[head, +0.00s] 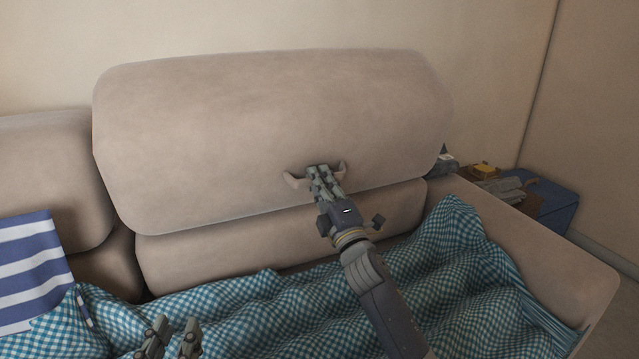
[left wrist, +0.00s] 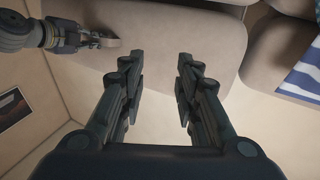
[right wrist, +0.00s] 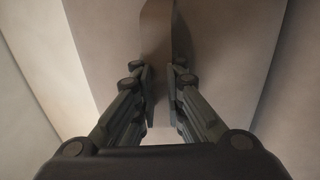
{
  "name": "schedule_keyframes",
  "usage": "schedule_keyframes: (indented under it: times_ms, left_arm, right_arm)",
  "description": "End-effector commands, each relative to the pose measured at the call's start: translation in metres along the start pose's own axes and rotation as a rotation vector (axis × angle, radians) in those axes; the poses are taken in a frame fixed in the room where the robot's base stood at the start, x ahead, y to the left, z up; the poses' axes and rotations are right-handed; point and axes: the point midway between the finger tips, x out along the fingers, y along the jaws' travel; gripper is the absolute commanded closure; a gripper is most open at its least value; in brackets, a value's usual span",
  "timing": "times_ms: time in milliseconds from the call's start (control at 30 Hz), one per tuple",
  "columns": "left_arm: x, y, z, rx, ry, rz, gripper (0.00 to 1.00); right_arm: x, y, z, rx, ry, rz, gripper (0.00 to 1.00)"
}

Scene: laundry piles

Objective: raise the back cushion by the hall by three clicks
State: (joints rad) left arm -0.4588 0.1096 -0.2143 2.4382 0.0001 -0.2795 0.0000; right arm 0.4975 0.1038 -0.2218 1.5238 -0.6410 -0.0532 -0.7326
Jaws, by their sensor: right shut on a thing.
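The beige back cushion (head: 250,130) is the large upper one in the head view, standing above a lower beige part of the sofa back (head: 250,245). A beige strap handle (head: 294,181) is on its lower front. My right gripper (head: 322,172) is shut on this handle; in the right wrist view the strap (right wrist: 157,40) runs between the fingers. My left gripper (head: 170,343) is at the bottom of the head view, above the blanket. In the left wrist view its fingers (left wrist: 160,75) are apart with nothing between them. The cushion (left wrist: 180,35) also shows there.
A teal checked blanket (head: 400,275) lies rumpled over the seat. The armrest (head: 540,250) is at the right, with a blue box (head: 556,200) and small items beyond.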

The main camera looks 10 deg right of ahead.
Motion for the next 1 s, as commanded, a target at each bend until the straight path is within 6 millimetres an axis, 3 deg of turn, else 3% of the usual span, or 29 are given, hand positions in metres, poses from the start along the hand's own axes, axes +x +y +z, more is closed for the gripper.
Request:
schedule_keyframes:
  times_ms: [300, 700, 800, 1000]
  left_arm:
    - [-0.004, 0.007, -0.049, -0.008, 0.263, 0.014, 0.70]
    - [-0.006, 0.007, -0.057, -0.009, 0.300, 0.016, 0.70]
    - [-0.006, 0.007, -0.057, -0.009, 0.300, 0.016, 0.70]
    - [-0.005, 0.007, -0.057, -0.009, 0.299, 0.016, 0.70]
  right_arm:
    - [-0.006, -0.007, -0.001, 0.000, 0.002, 0.016, 1.00]
    - [-0.006, -0.006, -0.001, 0.000, 0.001, 0.019, 1.00]
    - [-0.006, -0.006, -0.001, 0.000, 0.001, 0.019, 0.72]
    - [-0.006, -0.004, -0.001, 0.000, 0.001, 0.022, 0.70]
